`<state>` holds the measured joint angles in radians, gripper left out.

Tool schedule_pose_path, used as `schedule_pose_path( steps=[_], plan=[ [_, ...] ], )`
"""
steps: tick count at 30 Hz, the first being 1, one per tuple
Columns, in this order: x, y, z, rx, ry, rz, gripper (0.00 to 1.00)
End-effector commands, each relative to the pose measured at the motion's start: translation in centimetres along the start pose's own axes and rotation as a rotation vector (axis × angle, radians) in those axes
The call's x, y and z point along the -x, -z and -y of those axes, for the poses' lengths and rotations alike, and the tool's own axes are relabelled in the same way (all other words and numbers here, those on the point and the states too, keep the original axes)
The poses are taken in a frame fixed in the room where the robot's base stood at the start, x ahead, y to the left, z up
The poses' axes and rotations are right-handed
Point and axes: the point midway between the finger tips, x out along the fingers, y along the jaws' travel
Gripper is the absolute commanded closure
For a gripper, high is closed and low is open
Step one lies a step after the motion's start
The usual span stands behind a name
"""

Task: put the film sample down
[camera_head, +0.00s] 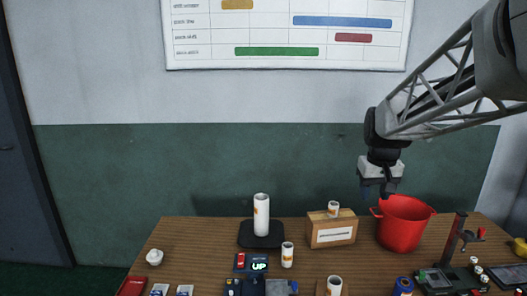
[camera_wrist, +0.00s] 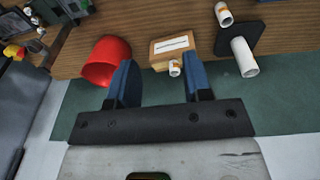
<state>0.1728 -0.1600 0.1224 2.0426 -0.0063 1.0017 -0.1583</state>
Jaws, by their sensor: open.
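Several white rolls with orange marks are in view; I cannot tell which is the film sample. A small roll (camera_head: 333,208) stands on the cardboard box (camera_head: 332,232), and it also shows in the wrist view (camera_wrist: 175,69). A tall roll (camera_head: 261,215) stands upright on a black pad (camera_head: 245,241). Another roll (camera_head: 287,255) stands on the table in front of it, and one more (camera_head: 334,287) stands at the front edge of the picture. My gripper (camera_head: 378,192) is raised by the red pot's left rim. In the wrist view its fingers (camera_wrist: 160,72) are apart with nothing held between them.
The red pot (camera_head: 404,226) stands right of the box. A black stand device (camera_head: 455,245) is to its right. A small device with a green "UP" display (camera_head: 259,266) and a white lumpy object (camera_head: 154,257) are at the left. The wooden table (camera_head: 195,238) is bare at back left.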

Motion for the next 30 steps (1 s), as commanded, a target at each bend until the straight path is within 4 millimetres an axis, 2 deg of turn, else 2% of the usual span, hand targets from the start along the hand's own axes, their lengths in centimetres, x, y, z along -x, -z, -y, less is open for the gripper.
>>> schedule_pose_path(
  steps=[1, 14, 30],
  plan=[
    [0.4, -1.3, 0.6, 0.001, 0.000, -0.006, 0.54],
    [1.2, -11.7, 5.0, -0.003, 0.004, -0.041, 0.54],
    [-0.7, -24.7, 8.7, -0.008, 0.014, -0.084, 0.54]
  ],
)
